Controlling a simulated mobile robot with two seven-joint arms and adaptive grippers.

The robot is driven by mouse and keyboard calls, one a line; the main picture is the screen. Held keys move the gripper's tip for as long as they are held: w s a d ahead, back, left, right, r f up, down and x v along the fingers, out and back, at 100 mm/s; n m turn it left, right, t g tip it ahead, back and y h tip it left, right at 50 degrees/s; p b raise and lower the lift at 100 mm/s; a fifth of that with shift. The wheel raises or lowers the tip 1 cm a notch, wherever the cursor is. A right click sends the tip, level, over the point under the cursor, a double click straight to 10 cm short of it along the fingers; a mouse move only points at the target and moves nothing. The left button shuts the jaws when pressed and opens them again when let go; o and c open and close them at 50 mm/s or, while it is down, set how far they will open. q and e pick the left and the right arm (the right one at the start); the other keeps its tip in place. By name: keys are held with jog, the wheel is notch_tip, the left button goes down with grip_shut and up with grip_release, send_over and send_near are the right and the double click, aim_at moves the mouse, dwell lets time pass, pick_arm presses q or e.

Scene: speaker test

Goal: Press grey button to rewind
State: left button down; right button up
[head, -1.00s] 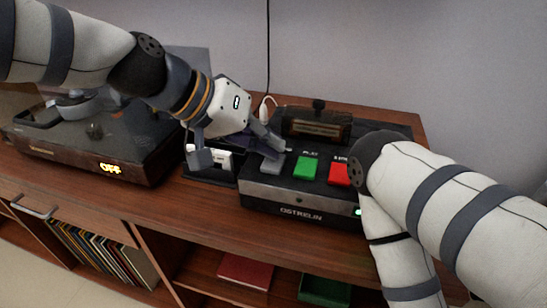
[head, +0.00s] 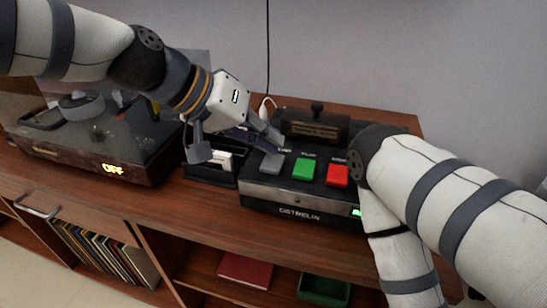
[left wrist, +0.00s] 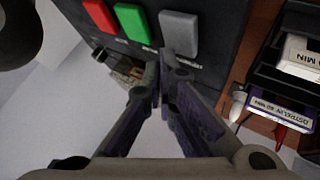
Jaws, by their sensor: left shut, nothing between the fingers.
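The grey button (head: 271,164) is the leftmost of three on top of the black tape player (head: 262,192), left of the green button (head: 307,168) and the red button (head: 337,175). My left gripper (head: 273,141) is shut and empty, with its fingertips at the back edge of the grey button. In the left wrist view, the closed fingertips (left wrist: 165,64) are beside the near edge of the grey button (left wrist: 179,34); I cannot tell if they touch it. My right gripper is out of view.
My right arm crosses the player's right end. A turntable (head: 75,160) with a lit OFF display is at the left. A black tray of cassettes (head: 208,172) stands close to the player's left side. A white cable end lies behind it.

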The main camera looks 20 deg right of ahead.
aim_at(269, 158)
pick_arm(q)
jog(key=shift+r+p, duration=0.75)
jog(key=shift+r, duration=1.85)
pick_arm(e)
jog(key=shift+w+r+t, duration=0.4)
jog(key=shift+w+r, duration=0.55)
